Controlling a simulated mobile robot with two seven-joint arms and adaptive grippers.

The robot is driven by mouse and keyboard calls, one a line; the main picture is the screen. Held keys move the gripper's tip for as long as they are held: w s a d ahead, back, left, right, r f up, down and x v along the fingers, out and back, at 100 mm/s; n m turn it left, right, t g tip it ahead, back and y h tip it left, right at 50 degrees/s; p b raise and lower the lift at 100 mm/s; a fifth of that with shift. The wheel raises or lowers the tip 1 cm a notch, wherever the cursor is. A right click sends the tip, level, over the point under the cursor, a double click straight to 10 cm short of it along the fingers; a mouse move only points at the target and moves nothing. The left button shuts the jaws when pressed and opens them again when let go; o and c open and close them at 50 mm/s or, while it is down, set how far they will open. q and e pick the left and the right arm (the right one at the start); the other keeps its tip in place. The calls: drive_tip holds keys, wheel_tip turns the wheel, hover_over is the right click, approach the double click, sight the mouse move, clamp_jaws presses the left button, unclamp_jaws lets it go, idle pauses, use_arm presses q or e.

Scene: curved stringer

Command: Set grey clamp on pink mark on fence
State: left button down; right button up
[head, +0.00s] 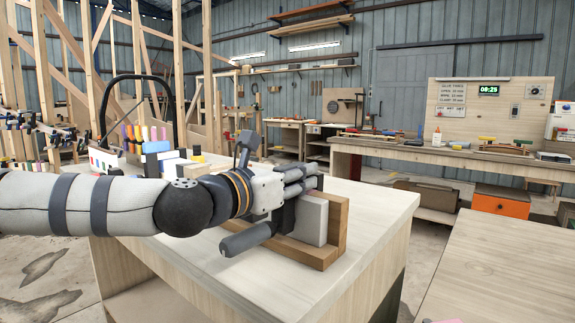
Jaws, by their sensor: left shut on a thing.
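My left gripper (300,182) reaches in from the left over the near workbench and is shut on the grey clamp. The clamp's dark handle (248,240) sticks out below the gripper toward the lower left. The brown wooden fence (338,226) stands on the bench with a ledge at its foot. A light grey block (312,219) is upright in front of the fence, close to the gripper's end. The gripper hides much of the clamp and the fence's upper left part. I cannot make out a pink mark on the fence. My right gripper is out of view.
Several coloured clamps (155,136) stand at the bench's back left, near a black hoop (110,78). The bench top (378,205) is clear right of the fence. Another table (500,262) is at the lower right. An orange drawer unit (500,202) stands behind.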

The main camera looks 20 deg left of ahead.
use_arm(q)
drive_tip(key=shift+w, duration=0.15)
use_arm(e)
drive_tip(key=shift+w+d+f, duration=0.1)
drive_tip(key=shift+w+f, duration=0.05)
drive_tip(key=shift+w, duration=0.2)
